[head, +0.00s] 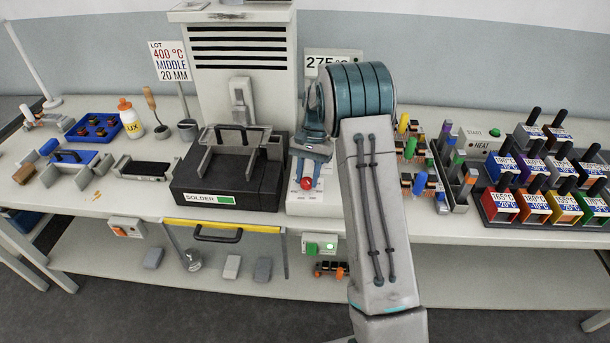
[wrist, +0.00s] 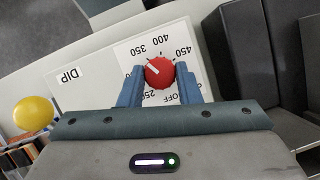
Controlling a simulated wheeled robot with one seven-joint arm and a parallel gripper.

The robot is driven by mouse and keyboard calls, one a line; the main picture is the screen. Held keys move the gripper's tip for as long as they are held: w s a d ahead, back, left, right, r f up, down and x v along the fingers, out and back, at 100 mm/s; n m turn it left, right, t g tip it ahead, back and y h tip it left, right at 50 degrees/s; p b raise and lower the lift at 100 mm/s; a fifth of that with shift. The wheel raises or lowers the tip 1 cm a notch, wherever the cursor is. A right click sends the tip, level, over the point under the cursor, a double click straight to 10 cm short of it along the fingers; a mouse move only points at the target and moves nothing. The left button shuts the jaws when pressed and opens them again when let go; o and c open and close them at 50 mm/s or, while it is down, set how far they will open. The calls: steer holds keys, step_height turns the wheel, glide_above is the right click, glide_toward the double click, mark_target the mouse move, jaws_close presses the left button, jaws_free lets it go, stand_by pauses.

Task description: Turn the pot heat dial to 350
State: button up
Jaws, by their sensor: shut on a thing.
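The red pot heat dial (wrist: 159,73) sits on a white panel (wrist: 80,87) with a printed scale. The numbers 250, 350, 400, 450 and OFF show around it; my left finger hides part of the scale. The dial's white mark points up-left, a little short of 350, on its lower side. My gripper (wrist: 160,86) is shut on the dial, one blue finger on each side. In the head view the dial (head: 306,183) shows red below my gripper (head: 308,165). A display (head: 325,62) behind my arm reads 275, its right part hidden.
The black solder pot (head: 225,185) stands left of the dial, with a lifting frame on it. A component board (head: 418,165) and coloured bins (head: 500,205) lie to the right. A yellow ball-like knob (wrist: 33,113) shows in the wrist view.

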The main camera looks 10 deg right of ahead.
steer(key=shift+w+r, duration=0.15)
steer(key=shift+w, duration=0.05)
steer(key=o, duration=1)
steer(key=shift+a, duration=0.1)
steer(key=shift+c, duration=0.2)
steer(key=v, duration=1.3)
steer(key=shift+r+b, duration=0.3)
steer(key=shift+b, duration=0.05)
